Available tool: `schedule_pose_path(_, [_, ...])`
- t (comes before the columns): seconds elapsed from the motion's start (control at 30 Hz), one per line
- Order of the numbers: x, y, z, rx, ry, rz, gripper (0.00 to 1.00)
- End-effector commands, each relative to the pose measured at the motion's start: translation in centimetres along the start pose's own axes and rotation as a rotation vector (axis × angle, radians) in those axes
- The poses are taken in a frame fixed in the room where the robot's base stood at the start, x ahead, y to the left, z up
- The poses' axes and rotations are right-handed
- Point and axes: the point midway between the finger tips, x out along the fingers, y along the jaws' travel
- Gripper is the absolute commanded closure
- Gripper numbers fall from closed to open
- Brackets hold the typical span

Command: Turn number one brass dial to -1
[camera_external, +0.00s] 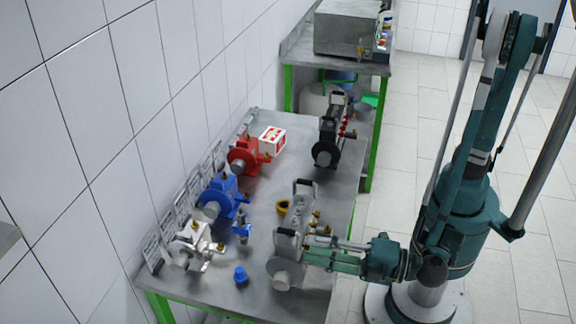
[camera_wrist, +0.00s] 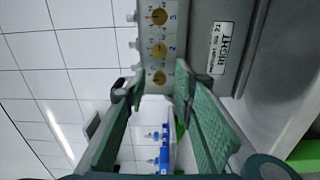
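The grey pump unit (camera_external: 290,240) stands at the right front edge of the metal table, with small brass dials (camera_external: 316,217) on its side. In the wrist view its panel (camera_wrist: 187,42) carries three round brass dials in a column. The lowest brass dial (camera_wrist: 159,78) lies between my fingertips; its number is not readable. The middle dial (camera_wrist: 159,49) is marked 2, and the top dial (camera_wrist: 159,17) has a blurred mark. My gripper (camera_wrist: 154,88) is open, with a finger on each side of the lowest dial. It also shows beside the unit (camera_external: 308,253). Contact cannot be told.
A blue pump (camera_external: 222,198), red pump (camera_external: 243,157) and white pump (camera_external: 192,245) stand along the tiled wall. A black unit (camera_external: 326,140) stands farther back.

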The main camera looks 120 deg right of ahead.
Motion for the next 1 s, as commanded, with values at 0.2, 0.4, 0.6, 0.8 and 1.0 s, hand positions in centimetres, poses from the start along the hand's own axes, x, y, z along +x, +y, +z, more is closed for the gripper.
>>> schedule_pose_path(0.2, [0.0, 0.0, 0.0, 0.000, 0.000, 0.000, 0.74])
schedule_pose_path(0.4, [-0.5, 0.0, 0.0, 0.000, 0.001, 0.000, 0.74])
schedule_pose_path(0.6, [-1.9, 0.0, -0.1, 0.000, 0.002, 0.000, 0.74])
schedule_pose_path(0.8, [-3.9, 0.0, -0.1, 0.000, 0.002, 0.000, 0.74])
schedule_pose_path(1.0, [-6.2, 0.0, -0.1, 0.000, 0.003, 0.000, 0.74])
